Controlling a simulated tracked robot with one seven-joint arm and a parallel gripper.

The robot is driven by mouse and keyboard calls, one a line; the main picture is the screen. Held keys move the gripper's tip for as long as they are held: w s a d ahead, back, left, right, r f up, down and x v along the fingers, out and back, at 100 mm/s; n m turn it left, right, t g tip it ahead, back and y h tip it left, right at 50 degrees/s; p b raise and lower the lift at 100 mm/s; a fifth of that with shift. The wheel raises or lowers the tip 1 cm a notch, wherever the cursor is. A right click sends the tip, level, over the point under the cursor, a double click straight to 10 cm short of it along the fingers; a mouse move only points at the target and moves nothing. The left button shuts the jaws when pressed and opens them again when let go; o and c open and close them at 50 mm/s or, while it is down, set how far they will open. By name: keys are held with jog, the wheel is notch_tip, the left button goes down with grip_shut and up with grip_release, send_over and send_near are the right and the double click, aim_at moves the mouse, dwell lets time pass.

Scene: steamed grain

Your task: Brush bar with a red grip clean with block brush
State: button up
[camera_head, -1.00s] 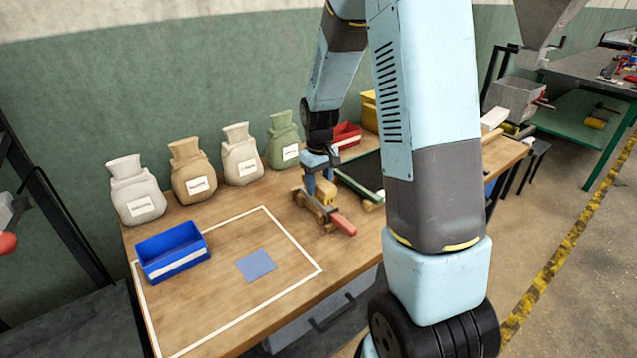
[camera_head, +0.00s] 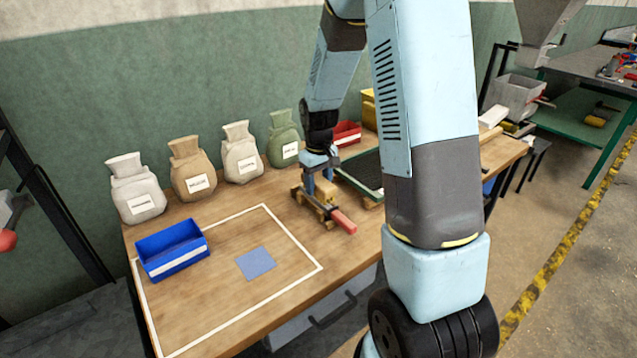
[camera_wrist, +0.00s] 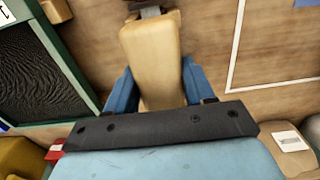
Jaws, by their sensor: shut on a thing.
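My gripper (camera_head: 317,184) is over the middle of the table, shut on the block brush (camera_head: 326,191). In the wrist view the brush (camera_wrist: 151,52) is a pale tan block between my blue fingers (camera_wrist: 157,88). The bar's red grip (camera_head: 343,221) points toward the front right of the table. The rest of the bar runs back under the brush, close against it, and is mostly hidden. I cannot tell whether the bristles touch the bar, or how dirty its surface is.
A dark tray with a green rim (camera_head: 352,186) lies right of the brush; it also shows in the wrist view (camera_wrist: 62,62). A blue bin (camera_head: 172,250) and a blue square (camera_head: 256,263) are at the left. Several labelled sacks (camera_head: 241,152) and a red bin (camera_head: 346,134) stand behind.

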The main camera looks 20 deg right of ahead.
jog(key=shift+f, duration=0.75)
dwell(0.6)
jog(key=shift+w, duration=0.1)
jog(key=shift+w+a+r, duration=0.1)
jog(key=shift+w+a, duration=0.1)
jog(key=shift+w, duration=0.4)
jog(key=shift+w+a, duration=0.2)
jog(key=shift+w, duration=0.35)
jog(key=shift+w+a, duration=0.2)
jog(key=shift+w, duration=0.4)
jog(key=shift+w+a, duration=0.15)
jog(key=shift+w, duration=0.4)
jog(key=shift+s+d, duration=0.2)
jog(key=shift+s, duration=0.45)
jog(key=shift+s+d, duration=0.2)
jog(key=shift+s, duration=0.4)
jog(key=shift+s+d, duration=0.2)
jog(key=shift+s, duration=0.4)
jog(key=shift+s+d, duration=0.15)
jog(key=shift+s, duration=0.4)
jog(key=shift+w+a, duration=0.25)
jog(key=shift+w, duration=0.55)
jog(key=shift+w+a, duration=0.25)
jog(key=shift+w, duration=0.5)
jog(key=shift+w+a, duration=0.25)
jog(key=shift+w, duration=0.55)
jog(key=shift+s, duration=0.1)
